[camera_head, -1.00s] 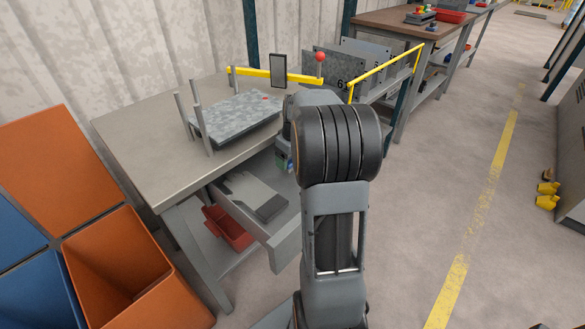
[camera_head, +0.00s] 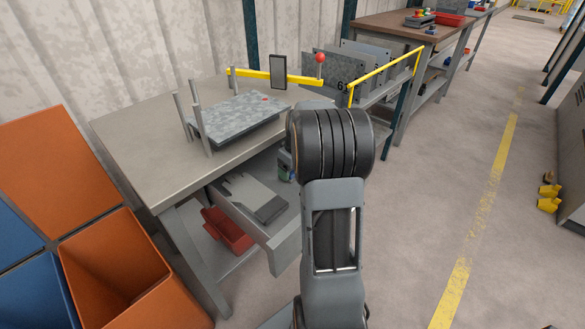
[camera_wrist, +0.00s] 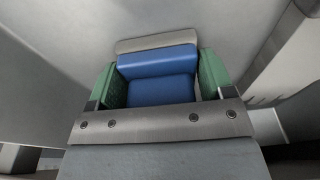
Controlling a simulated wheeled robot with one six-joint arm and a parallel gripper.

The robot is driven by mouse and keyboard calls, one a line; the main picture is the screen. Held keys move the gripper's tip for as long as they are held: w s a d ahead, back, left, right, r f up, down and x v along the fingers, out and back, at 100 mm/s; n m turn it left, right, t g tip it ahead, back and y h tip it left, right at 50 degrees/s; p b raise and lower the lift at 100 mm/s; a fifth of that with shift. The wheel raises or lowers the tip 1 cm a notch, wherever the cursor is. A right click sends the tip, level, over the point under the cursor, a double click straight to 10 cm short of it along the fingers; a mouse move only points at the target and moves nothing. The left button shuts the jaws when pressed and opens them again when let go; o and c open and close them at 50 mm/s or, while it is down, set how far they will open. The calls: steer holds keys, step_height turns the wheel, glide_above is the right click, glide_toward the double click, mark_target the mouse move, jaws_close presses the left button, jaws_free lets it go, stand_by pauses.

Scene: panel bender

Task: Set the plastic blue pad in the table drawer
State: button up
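The blue pad (camera_wrist: 160,88) sits between the green finger pads of my gripper (camera_wrist: 160,78) in the wrist view. Both fingers lie against its sides, so the gripper is shut on it. In the head view my arm hides most of the gripper; only a small green and blue part shows beside the arm, near the table's right edge. The table drawer (camera_head: 287,246) is pulled open below the tabletop. A flat grey item (camera_head: 254,197) with a darker block lies inside it.
A metal plate with upright posts (camera_head: 240,117) stands on the table (camera_head: 140,130). A red bin (camera_head: 227,229) is below the drawer. Orange and blue crates (camera_head: 115,262) stand at left. A yellow rail and slotted panels are behind my arm.

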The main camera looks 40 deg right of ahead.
steer(key=o, duration=0.4)
steer(key=shift+r, duration=0.1)
step_height(320, 180, up, 12)
steer(key=s+p, duration=0.2)
steer(key=p, duration=0.1)
steer(key=s+a+f, duration=0.1)
steer(key=s+a, duration=0.3)
steer(key=a, duration=0.3)
steer(key=s+a+m, duration=0.1)
steer(key=s+a, duration=0.3)
steer(key=a, duration=0.3)
steer(key=s+a+f+m+t, duration=0.1)
steer(key=s+a, duration=0.4)
steer(key=a, duration=0.3)
steer(key=shift+a+f, duration=0.1)
steer(key=shift+f, duration=0.25)
steer(key=shift+s+a+f+h, duration=0.15)
steer(key=shift+s+f+h, duration=0.05)
steer(key=shift+s+h, duration=0.15)
